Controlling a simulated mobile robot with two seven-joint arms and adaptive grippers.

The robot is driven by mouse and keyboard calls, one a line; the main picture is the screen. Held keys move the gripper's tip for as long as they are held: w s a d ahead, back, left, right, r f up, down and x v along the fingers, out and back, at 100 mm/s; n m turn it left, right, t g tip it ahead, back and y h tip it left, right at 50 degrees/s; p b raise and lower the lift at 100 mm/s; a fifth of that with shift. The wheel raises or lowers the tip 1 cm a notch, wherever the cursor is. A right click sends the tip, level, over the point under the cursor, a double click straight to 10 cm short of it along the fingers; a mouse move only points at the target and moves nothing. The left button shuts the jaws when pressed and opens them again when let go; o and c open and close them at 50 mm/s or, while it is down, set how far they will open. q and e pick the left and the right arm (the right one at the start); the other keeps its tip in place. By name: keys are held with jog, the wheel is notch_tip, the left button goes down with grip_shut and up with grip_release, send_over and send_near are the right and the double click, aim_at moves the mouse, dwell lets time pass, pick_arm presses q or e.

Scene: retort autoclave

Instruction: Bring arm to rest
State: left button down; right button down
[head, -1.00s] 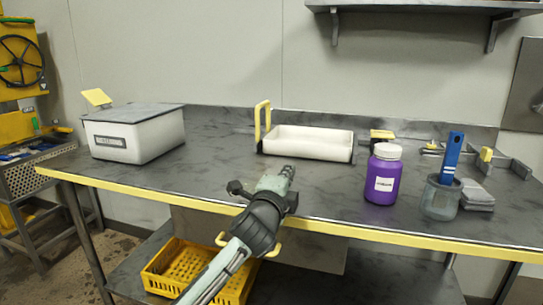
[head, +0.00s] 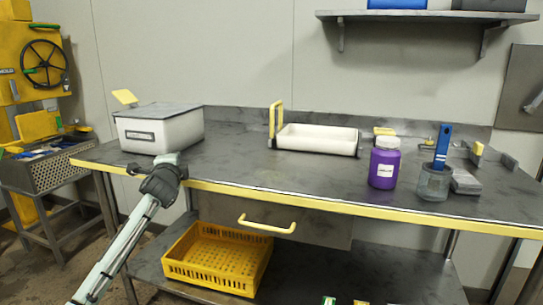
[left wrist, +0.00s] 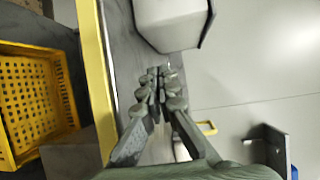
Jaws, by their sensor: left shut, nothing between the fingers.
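My left gripper (head: 174,158) is at the left part of the steel table's yellow front edge, near the white lidded box (head: 160,133). In the left wrist view my left gripper (left wrist: 158,72) has its fingers together with nothing between them, and the white box (left wrist: 172,22) is just beyond the fingertips. The arm comes up from the lower left, in front of the table. My right gripper is in neither view.
The steel table (head: 235,165) holds a white tray (head: 318,140), a purple jar (head: 384,163) and a cup with a blue-handled tool (head: 433,182). Below are a drawer with a yellow handle (head: 267,225) and a yellow crate (head: 215,262) on the shelf. The tabletop's middle is clear.

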pick_arm(q)
jog(key=s+a+r+n+g+y, duration=0.1)
jog(key=s+a+n+g+y, duration=0.2)
jog(key=a, duration=1.5)
jog(key=s+a+n+g+y, duration=0.2)
jog(key=a+n+y, duration=0.2)
jog(key=a, duration=1.4)
jog(key=s+d+f+n+g+h, duration=0.25)
jog(key=s+d+f, duration=0.3)
jog(key=f, duration=0.65)
jog(key=s+d+f+n+g+h, duration=0.1)
jog(key=s+d+f+n+h, duration=0.15)
jog(key=s+d+f, duration=0.7)
jog(key=s+d+f+n+g+h, duration=0.15)
jog(key=d+f+n, duration=0.25)
jog(key=f, duration=1.1)
jog(key=s+d+f+g+h, duration=0.1)
jog(key=s+d+f, duration=0.4)
jog(key=s, duration=0.5)
jog(key=s+d+f+m+g+h, duration=0.1)
jog(key=s+d+f, duration=0.5)
jog(key=s, duration=0.5)
jog(key=s+d+f+g+h, duration=0.1)
jog(key=s+d+f, duration=0.4)
jog(key=s, duration=0.6)
jog(key=shift+d+f+m+g, duration=0.2)
jog(key=shift+d+m+g, duration=0.2)
jog(key=shift+d, duration=0.3)
